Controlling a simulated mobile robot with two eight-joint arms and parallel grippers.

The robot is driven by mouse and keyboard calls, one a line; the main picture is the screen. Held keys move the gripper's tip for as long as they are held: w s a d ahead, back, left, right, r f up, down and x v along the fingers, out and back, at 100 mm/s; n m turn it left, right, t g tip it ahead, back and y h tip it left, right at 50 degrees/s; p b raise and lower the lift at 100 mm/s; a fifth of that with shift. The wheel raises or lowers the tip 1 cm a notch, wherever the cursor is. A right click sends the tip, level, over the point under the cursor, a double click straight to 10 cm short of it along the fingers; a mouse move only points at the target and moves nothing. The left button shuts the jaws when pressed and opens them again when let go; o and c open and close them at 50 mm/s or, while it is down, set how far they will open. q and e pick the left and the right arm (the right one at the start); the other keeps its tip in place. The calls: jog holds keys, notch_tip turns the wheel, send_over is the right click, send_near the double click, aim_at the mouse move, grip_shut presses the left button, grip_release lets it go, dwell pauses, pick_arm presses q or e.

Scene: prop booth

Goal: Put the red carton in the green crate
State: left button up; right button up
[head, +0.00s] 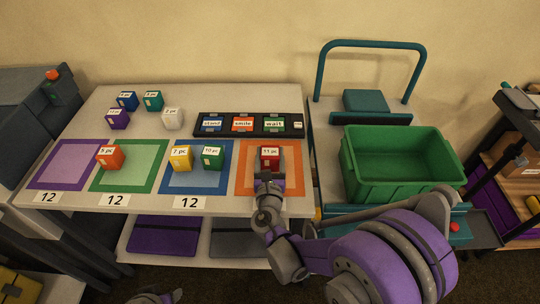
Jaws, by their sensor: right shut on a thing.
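The red carton (269,153), labelled "11 pc", is upright on the orange square at the right end of the white table. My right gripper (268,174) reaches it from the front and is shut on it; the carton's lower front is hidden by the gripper. The carton seems to be at table level, but I cannot tell whether it touches the mat. The green crate (403,190) stands to the right on a teal cart, and its visible inside is empty. Only a grey bit of my left arm shows at the bottom edge; its fingers are out of view.
An orange-red carton (110,157), a yellow one (181,157) and a green one (213,157) stand on coloured squares. Several more cartons stand behind. A black tray (287,125) with labelled blocks lies behind the red carton. The cart's teal handle (372,43) rises behind the crate.

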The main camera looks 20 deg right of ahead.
jog(key=shift+f, duration=0.15)
jog(key=o, duration=1.5)
jog(key=shift+c, duration=0.2)
